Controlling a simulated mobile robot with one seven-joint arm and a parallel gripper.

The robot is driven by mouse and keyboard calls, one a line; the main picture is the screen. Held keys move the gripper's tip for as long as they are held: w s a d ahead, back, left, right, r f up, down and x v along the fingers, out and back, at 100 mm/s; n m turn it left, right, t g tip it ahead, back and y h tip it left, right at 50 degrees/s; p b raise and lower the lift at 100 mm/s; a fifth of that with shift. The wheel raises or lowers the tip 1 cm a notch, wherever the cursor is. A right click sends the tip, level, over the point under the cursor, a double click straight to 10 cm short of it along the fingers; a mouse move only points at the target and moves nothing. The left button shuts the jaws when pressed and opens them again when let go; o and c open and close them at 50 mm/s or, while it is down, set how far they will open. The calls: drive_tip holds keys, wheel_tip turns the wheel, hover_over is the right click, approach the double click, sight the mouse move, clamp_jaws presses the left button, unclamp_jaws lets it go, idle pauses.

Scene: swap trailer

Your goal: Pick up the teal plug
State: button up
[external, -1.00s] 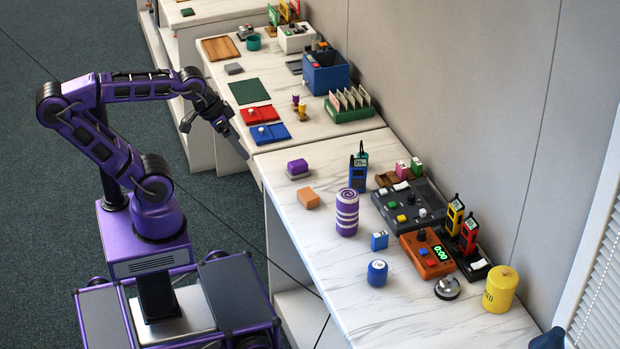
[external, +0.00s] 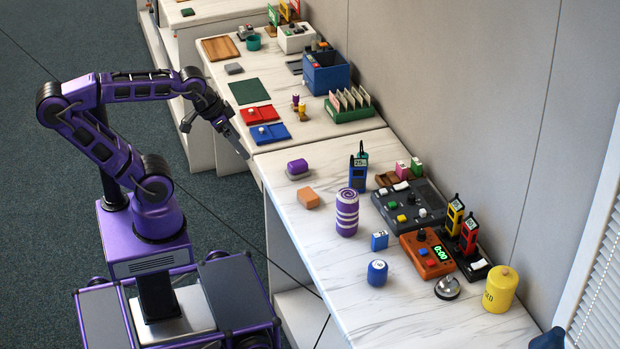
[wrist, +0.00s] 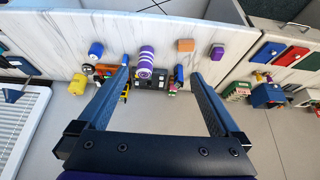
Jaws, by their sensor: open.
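I cannot make out a teal plug for certain. A small teal round piece (external: 254,42) sits on the far worktop near a wooden board. Another teal-green piece (external: 362,154) shows behind the blue radio (external: 358,174), mostly hidden by it. My gripper (external: 240,145) is in the air at the front edge of the worktops, near the seam between them, and apart from both pieces. In the wrist view, my gripper (wrist: 160,72) has its two fingers wide apart with nothing held between them. The worktops lie some way beyond the fingertips.
The near worktop holds a purple-and-white striped cylinder (external: 347,212), an orange block (external: 309,198), a blue cylinder (external: 377,274), a grey control box (external: 408,206), an orange timer (external: 427,254) and a yellow canister (external: 501,290). A wall runs behind. The near worktop's front is fairly clear.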

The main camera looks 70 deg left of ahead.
drive_tip(key=shift+c, duration=1.4)
